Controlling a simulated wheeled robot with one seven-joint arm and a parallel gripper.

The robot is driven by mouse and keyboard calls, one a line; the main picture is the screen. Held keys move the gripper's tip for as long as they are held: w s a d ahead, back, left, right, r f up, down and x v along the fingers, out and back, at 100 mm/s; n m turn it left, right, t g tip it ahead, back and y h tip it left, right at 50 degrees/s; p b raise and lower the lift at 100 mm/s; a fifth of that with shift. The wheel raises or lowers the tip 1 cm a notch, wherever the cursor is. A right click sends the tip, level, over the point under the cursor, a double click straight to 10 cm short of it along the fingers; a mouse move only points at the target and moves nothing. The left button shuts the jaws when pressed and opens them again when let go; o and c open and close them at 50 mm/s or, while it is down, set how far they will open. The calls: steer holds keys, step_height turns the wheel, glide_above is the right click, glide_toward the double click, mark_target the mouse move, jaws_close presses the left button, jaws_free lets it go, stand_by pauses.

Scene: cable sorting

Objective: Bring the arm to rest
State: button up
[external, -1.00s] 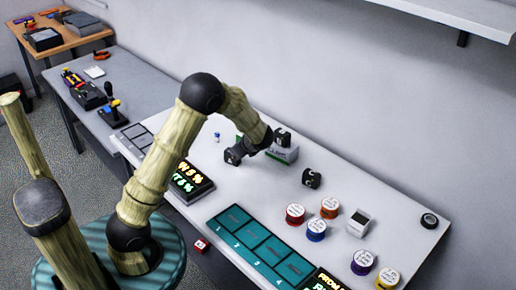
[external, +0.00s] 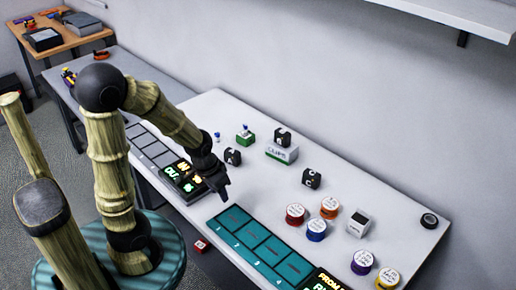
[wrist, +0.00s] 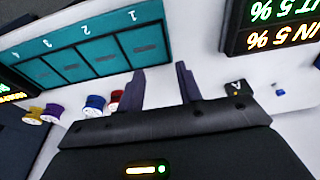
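My gripper (external: 222,188) hangs over the white table at the right edge of the left display (external: 190,178). In the wrist view its two dark fingers (wrist: 163,86) stand apart with nothing between them, so it is open and empty. My arm is folded back, with its elbow raised above the table's left end. The teal mat (external: 238,228) with numbered slots lies to the right of the gripper, and also shows upside down in the wrist view (wrist: 84,51). No object is in the gripper's grasp.
Coloured spools (external: 317,230) stand right of centre beside a small white box (external: 358,224). Black pieces (external: 312,178), a clips box (external: 282,153) and a green block (external: 244,136) are towards the back. A black tape roll (external: 429,220) lies far right. A red cube (external: 201,246) is off the table's front.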

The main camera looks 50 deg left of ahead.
steer(key=w+p+v, duration=0.1)
steer(key=p+v, duration=0.6)
steer(key=shift+w+r, duration=0.3)
steer(key=shift+r, duration=0.05)
steer(key=shift+f, duration=0.1)
stand_by(0.6)
